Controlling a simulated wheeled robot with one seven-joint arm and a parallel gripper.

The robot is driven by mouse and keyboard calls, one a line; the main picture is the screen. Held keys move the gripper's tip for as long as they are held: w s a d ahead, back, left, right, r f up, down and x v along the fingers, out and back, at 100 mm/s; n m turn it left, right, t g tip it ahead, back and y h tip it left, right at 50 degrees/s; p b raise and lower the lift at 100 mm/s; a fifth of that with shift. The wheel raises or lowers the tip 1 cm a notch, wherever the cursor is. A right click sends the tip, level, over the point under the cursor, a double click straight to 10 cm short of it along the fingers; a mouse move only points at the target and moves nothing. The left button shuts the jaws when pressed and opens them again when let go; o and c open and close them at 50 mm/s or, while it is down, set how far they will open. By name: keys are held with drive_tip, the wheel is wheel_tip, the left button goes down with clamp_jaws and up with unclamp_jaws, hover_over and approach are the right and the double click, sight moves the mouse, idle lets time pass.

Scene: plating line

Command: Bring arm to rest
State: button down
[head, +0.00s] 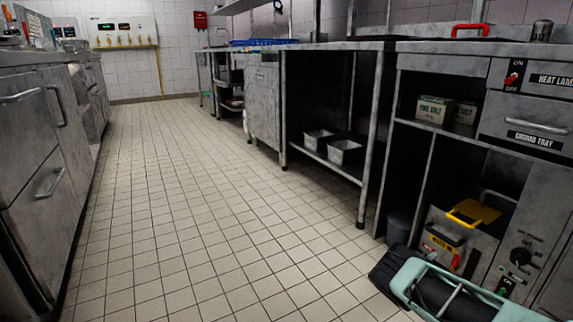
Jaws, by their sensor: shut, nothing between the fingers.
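Part of my own arm (448,292), mint green and black with a thin metal rod, shows at the bottom right in the head view. It is in front of the lower right counter and over the tiled floor. No gripper fingers can be made out, and the rest of my arm is cut off by the frame edge. I cannot tell from this view whether the arm touches anything.
A steel counter (385,46) runs along the right, with salt boxes (434,109), a yellow-handled container (455,240) and steel pans (345,151) on its shelves. Steel drawers (40,190) line the left. The tiled floor (190,210) between is clear.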

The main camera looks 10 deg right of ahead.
drive_tip(key=s+a+r+m+g+y+p, duration=0.1)
drive_tip(key=s+a+r+m+g+p, duration=0.2)
drive_tip(key=r+g, duration=0.55)
drive_tip(key=s+a+r+y+p, duration=0.1)
drive_tip(key=s+a+r+y, duration=0.5)
drive_tip(key=a, duration=0.5)
drive_tip(key=s+a+r+n+y+p, duration=0.15)
drive_tip(key=s+a+r, duration=0.35)
drive_tip(key=a+r, duration=0.5)
drive_tip(key=s+a+r+m+y+p, duration=0.1)
drive_tip(key=s+a+r+y, duration=0.35)
drive_tip(key=a, duration=0.65)
drive_tip(key=s+a+r+n+y+p, duration=0.1)
drive_tip(key=s+a+r+n, duration=0.1)
drive_tip(key=s+a+r, duration=0.5)
drive_tip(key=s+a+r+n+y+p, duration=0.1)
drive_tip(key=s+r+n+p, duration=0.2)
drive_tip(key=s, duration=0.8)
drive_tip(key=s+a+r+n+y, duration=0.2)
drive_tip(key=s+a+r, duration=0.2)
drive_tip(key=s+r, duration=0.4)
wheel_tip(320, 180, up, 36)
drive_tip(key=p, duration=3.7)
drive_tip(key=shift+p, duration=0.3)
drive_tip(key=shift+s+a, duration=0.1)
